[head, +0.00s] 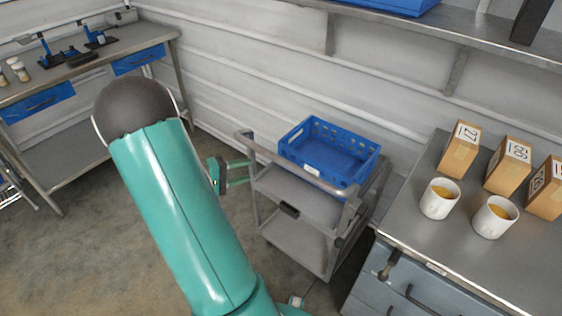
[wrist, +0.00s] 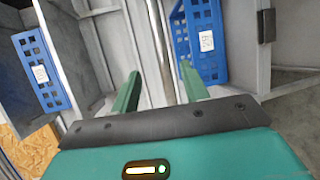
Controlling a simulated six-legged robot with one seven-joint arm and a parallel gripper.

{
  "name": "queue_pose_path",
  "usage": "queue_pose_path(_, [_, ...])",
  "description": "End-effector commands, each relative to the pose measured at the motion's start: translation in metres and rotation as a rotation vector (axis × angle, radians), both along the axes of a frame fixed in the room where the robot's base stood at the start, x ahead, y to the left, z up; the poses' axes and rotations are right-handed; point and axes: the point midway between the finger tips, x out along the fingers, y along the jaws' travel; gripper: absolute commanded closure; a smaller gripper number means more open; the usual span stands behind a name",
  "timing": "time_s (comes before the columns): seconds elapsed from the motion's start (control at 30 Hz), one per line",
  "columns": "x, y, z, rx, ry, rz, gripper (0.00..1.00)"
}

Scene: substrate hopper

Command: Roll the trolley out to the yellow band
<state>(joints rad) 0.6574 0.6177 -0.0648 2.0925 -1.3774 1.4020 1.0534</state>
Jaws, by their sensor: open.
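The grey trolley (head: 297,238) stands against the wall in the head view, with shelves and a raised push bar (head: 290,168) along its near side. A blue perforated crate (head: 330,150) sits on its top shelf. My gripper (head: 246,172) is at the trolley's left end, its fingers pointing toward the bar. In the wrist view, the fingers of my gripper (wrist: 160,86) are apart, and a grey bar (wrist: 157,45) runs between them; contact cannot be told. The yellow band is not in view.
A grey bench with drawers (head: 435,255) is close to the trolley's right, carrying white cups (head: 440,198) and numbered boxes (head: 508,165). A workbench (head: 95,65) stands at the left. Bare floor (head: 105,245) lies between it and the trolley.

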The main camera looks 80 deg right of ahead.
Motion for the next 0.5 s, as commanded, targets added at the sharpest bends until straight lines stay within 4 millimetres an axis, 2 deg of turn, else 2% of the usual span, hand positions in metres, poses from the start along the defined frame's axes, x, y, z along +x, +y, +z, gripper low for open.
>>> queue_pose_path(0.27, [-0.018, -0.019, -0.007, -0.014, 0.012, 0.001, 0.55])
queue_pose_path(0.5, [-0.051, -0.050, -0.016, -0.011, 0.011, 0.002, 0.55])
